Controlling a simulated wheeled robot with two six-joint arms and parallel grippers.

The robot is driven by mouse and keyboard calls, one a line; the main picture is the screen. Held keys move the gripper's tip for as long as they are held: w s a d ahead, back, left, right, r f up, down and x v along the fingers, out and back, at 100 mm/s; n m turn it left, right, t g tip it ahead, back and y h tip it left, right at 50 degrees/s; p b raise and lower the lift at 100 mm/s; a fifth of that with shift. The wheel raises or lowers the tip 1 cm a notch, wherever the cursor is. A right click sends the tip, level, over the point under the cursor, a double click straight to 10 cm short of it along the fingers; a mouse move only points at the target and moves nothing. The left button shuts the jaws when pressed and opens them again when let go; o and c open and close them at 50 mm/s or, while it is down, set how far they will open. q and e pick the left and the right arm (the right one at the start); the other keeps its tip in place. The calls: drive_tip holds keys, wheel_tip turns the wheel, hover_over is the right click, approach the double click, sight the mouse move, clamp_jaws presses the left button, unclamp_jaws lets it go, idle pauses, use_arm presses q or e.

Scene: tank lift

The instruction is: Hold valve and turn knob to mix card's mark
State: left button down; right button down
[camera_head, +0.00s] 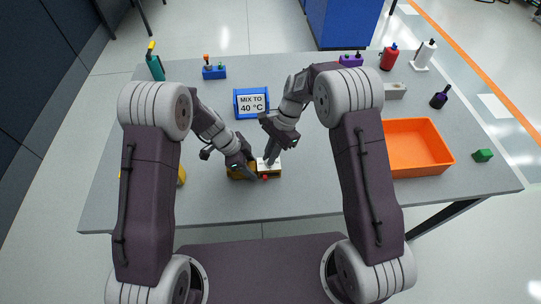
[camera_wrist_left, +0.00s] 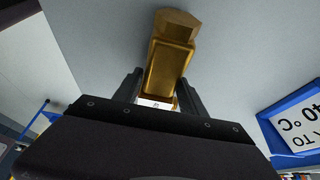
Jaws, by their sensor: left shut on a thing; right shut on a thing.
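The mix card (camera_head: 251,107) stands in a blue frame behind the valve and reads "MIX TO 40 °C"; part of it shows upside down in the left wrist view (camera_wrist_left: 297,118). The brass valve (camera_head: 236,175) is near the table's front edge, with a pale block-like part (camera_head: 275,170) on its right side. My left gripper (camera_head: 249,171) is shut on the valve's brass body, which shows between its fingers in the left wrist view (camera_wrist_left: 168,68). My right gripper (camera_head: 270,160) points down at the pale part and is shut on the knob, which it mostly hides. I cannot read the knob's setting.
Several bottles, including a red one (camera_head: 389,56), stand at the back right. A blue block with pegs (camera_head: 214,72) and a teal bottle (camera_head: 156,67) are at the back left.

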drive_tip(key=n+h, duration=0.1)
drive_tip(key=n, duration=0.2)
drive_tip(key=shift+w+a+n+g, duration=0.1)
drive_tip(key=shift+n+g, duration=0.3)
drive_tip(key=n+h, duration=0.1)
drive_tip(key=n, duration=0.2)
drive_tip(key=shift+a+n+g, duration=0.1)
drive_tip(key=shift+n+g, duration=0.2)
drive_tip(key=shift+g, duration=0.1)
drive_tip(key=n+h, duration=0.1)
drive_tip(key=n, duration=0.2)
drive_tip(key=n+h, duration=0.1)
drive_tip(key=n, duration=0.2)
drive_tip(key=shift+a+h, duration=0.15)
drive_tip(key=shift+h, duration=0.15)
drive_tip(key=c, duration=1.5)
unclamp_jaws()
drive_tip(key=shift+v, duration=3.8)
drive_tip(key=shift+w+f, duration=0.1)
drive_tip(key=shift+w, duration=0.1)
